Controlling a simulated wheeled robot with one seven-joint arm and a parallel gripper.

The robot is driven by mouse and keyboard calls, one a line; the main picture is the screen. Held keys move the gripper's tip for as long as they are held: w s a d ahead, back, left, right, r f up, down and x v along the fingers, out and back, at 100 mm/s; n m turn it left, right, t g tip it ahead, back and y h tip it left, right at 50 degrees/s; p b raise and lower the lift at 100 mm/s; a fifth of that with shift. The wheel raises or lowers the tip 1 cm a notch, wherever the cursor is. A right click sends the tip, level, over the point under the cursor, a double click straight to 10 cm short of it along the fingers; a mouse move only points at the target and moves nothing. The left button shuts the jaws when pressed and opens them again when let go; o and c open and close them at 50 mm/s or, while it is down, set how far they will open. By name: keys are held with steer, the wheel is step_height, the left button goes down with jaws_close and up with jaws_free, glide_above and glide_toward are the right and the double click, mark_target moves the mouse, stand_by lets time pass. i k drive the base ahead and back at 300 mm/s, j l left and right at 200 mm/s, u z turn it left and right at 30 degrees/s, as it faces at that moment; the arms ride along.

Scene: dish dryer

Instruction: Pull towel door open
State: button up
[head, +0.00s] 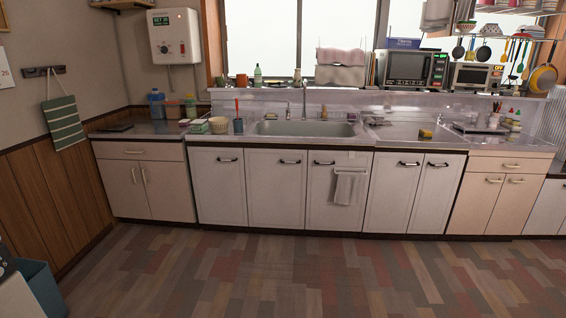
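The towel door (336,195) is a white cabinet door under the right part of the sink, in the middle of the counter. It looks closed, flush with the doors on both sides. A dark handle (324,162) sits near its upper left. A pale grey towel (347,187) hangs from a bar on the door's right half and covers part of it. My gripper is not in view, so its state does not show.
Closed white doors (276,190) flank the towel door on the left, with more (411,193) on the right. The wooden floor (300,275) in front is clear. A blue-grey bin (42,289) stands at the lower left. The sink (305,129) is above.

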mark_target(324, 167)
steer(key=i, duration=1.9)
steer(key=i+l+u, duration=0.15)
steer(key=i, duration=0.65)
steer(key=i+l+u, duration=0.15)
steer(key=i, duration=0.65)
